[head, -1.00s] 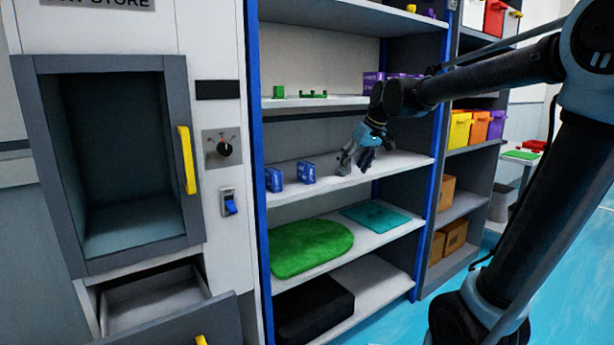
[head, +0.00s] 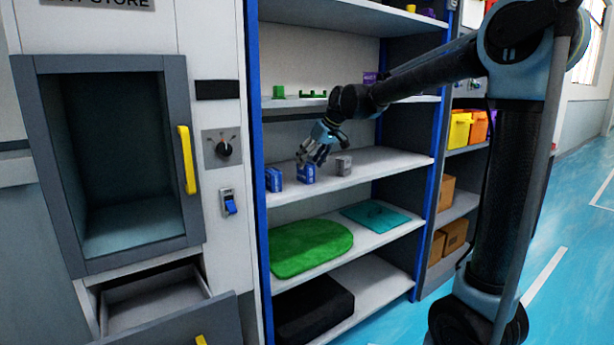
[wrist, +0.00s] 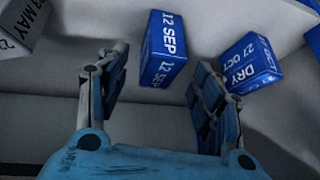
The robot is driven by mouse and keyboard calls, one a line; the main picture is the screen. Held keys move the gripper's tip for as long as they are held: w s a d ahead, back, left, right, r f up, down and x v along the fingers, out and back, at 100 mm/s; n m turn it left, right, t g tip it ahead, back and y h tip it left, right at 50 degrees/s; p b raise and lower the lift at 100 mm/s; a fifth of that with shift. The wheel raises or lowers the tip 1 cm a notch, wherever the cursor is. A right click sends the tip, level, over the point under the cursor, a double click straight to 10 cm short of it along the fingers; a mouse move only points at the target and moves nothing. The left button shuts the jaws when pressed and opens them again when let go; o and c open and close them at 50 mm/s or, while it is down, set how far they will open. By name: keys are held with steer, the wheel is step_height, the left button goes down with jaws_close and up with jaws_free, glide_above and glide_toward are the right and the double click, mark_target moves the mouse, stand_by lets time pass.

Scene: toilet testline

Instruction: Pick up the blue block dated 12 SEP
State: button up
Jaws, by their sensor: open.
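The blue block dated 12 SEP (wrist: 165,48) stands on the shelf, ahead of and between my fingers in the wrist view. In the head view it matches the middle block (head: 307,174). My gripper (head: 311,158) is open just above it; its fingers (wrist: 160,62) show in the wrist view with a gap between them, the right one close to the block's side. Contact cannot be told. A second blue block, marked DRY 27 OCT (wrist: 250,65), stands to the right in the wrist view; in the head view it is the left block (head: 274,180).
A grey block with MAY on it (wrist: 22,22) stands at the wrist view's left; in the head view it is right of my gripper (head: 343,165). The block shelf (head: 385,165) is clear further right.

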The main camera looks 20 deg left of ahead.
steer(key=shift+x, duration=1.5)
steer(key=c, duration=1.4)
steer(key=shift+d+r, duration=0.1)
